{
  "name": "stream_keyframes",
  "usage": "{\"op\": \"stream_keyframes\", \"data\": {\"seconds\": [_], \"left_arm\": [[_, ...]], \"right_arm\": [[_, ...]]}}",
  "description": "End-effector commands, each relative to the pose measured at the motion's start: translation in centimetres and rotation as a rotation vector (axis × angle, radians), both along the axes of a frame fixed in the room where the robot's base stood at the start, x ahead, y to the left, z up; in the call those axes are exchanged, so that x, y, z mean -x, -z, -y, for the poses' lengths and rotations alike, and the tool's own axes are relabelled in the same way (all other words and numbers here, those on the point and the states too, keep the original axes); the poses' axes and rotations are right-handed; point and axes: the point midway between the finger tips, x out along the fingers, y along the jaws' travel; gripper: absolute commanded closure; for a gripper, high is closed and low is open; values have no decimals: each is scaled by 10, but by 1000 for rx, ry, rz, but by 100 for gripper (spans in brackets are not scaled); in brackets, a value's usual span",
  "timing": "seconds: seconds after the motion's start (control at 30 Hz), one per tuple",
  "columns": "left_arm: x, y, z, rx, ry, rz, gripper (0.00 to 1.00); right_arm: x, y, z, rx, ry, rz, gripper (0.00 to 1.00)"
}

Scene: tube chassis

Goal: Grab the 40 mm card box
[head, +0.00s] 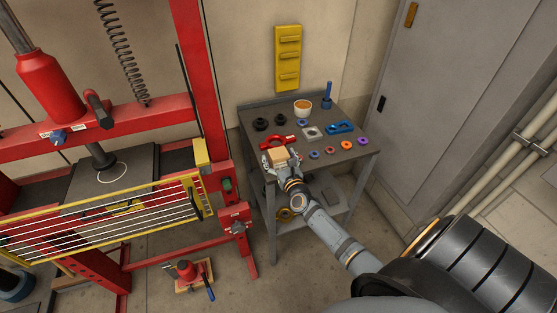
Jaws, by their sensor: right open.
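The card box (278,154) is a small light-brown block at the front left edge of the grey metal table. My right gripper (281,163) is open at the box, with its fingertips showing to the left and right of it. I cannot tell whether the fingers touch the box. The near side of the box is partly hidden by the gripper. My left gripper is not in view.
The grey table (366,152) also holds a red part (279,142), black rings, a blue part (341,128), a bowl (303,107) and several small coloured rings. A red press frame (205,90) stands left of the table. A grey cabinet (430,80) stands behind it at right.

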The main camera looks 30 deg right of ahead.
Motion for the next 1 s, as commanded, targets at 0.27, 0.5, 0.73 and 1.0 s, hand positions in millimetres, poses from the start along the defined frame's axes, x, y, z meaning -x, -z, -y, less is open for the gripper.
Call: {"op": "stream_keyframes", "data": {"seconds": [0.27, 0.5, 0.73, 1.0], "left_arm": [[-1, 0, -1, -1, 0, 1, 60], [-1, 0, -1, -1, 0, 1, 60], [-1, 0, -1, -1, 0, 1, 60], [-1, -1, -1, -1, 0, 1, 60]], "right_arm": [[-3, 1, 0, -1, -1, -1, 15], [-3, 1, 0, 0, -1, -1, 48], [-3, 1, 0, 0, -1, -2, 79], [-3, -2, 0, 0, -1, 1, 82]]}}
